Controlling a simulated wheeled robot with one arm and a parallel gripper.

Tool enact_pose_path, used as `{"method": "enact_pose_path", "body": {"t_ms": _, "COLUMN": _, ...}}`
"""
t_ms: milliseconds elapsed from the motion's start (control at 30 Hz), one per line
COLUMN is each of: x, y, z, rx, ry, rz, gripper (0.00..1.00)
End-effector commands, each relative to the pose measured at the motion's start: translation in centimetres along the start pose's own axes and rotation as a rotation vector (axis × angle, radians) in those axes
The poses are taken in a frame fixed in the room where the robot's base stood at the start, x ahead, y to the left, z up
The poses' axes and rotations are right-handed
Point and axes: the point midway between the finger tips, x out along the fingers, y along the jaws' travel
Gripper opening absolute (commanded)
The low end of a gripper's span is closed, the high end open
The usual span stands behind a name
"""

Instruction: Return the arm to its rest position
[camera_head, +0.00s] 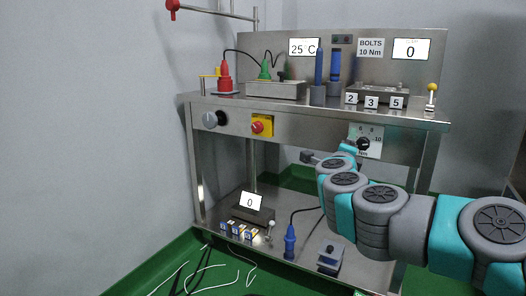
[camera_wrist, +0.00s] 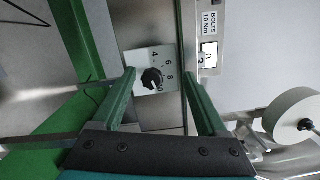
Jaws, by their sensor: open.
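My arm (camera_head: 385,200) reaches in from the right in the head view, bent toward the front of the steel bench. My gripper (camera_wrist: 160,75) is open in the wrist view, with its two green fingers apart and nothing held between them. A black dial knob (camera_wrist: 152,80) on a white numbered plate shows between the fingers, and I cannot tell how far away it is. The same knob (camera_head: 363,143) is on the bench front in the head view, just beyond the arm's end. The fingertips are hard to make out in the head view.
The steel bench (camera_head: 160,100) carries a red connector (camera_head: 224,75), blue cylinders (camera_head: 319,68) and numbered blocks (camera_head: 371,102) on top. A red button on yellow (camera_head: 262,126) is on its front. The lower shelf holds a blue connector (camera_head: 290,243) and small boxes (camera_head: 238,231).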

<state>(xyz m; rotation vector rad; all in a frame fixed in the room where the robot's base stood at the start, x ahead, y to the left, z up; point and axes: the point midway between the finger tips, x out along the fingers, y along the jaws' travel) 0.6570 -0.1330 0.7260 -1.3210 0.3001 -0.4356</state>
Motion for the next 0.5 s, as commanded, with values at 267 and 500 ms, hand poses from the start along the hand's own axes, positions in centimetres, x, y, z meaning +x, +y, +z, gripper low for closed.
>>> {"method": "enact_pose_path", "body": {"t_ms": 267, "x": -8.1, "y": -1.2, "z": 12.2, "rx": -0.311, "ry": -0.497, "rz": -0.011, "gripper": 0.76}}
{"method": "enact_pose_path", "body": {"t_ms": 500, "x": -18.3, "y": 4.5, "z": 17.2, "rx": -0.693, "ry": -0.893, "rz": 0.066, "gripper": 0.76}}
